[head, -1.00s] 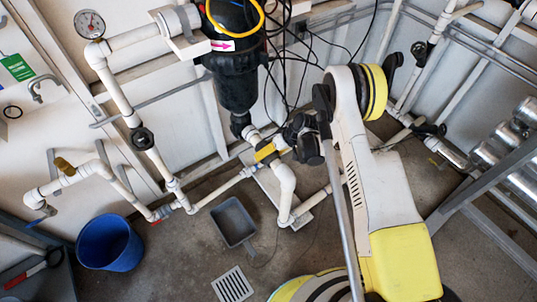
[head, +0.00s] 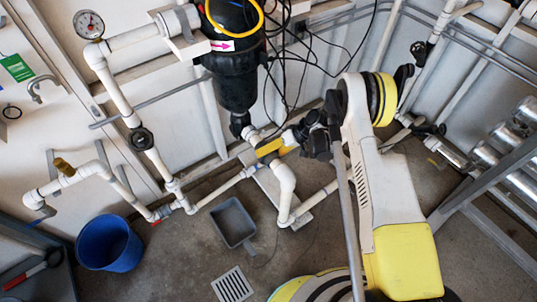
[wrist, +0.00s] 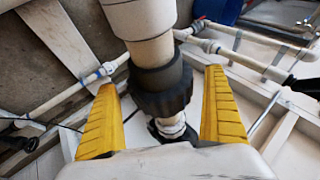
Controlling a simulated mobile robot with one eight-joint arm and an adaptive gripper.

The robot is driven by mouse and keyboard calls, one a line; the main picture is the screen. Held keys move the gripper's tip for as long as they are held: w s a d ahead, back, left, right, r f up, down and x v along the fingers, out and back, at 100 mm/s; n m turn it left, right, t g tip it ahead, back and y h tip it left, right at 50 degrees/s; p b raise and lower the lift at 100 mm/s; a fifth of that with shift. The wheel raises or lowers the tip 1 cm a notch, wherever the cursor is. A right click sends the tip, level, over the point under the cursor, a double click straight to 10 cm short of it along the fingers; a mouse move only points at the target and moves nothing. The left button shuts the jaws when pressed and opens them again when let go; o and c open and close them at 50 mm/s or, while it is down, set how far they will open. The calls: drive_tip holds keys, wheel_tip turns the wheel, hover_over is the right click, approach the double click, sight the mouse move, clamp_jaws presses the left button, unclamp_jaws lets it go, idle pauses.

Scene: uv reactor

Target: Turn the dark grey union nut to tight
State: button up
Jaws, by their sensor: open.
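The dark grey union nut (wrist: 163,92) is ribbed and sits on a white pipe in the middle of the wrist view. My gripper (wrist: 164,80) is open, with one yellow finger on each side of the nut and a small gap showing on both sides. How far the nut lies beyond the fingertips is hard to tell. In the head view my gripper (head: 272,147) is beside the white pipe elbow below the black filter housing (head: 235,75). I cannot clearly make out the nut there, where the gripper covers part of the pipe.
White pipes run close around the gripper, including an elbow (head: 287,178). Loose black cables hang near my arm. A similar dark fitting (head: 142,138) is on the left pipe. A blue bucket (head: 109,243), a grey pan (head: 233,222) and a drain grate (head: 232,286) are at floor level.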

drive_tip(key=v, duration=1.1)
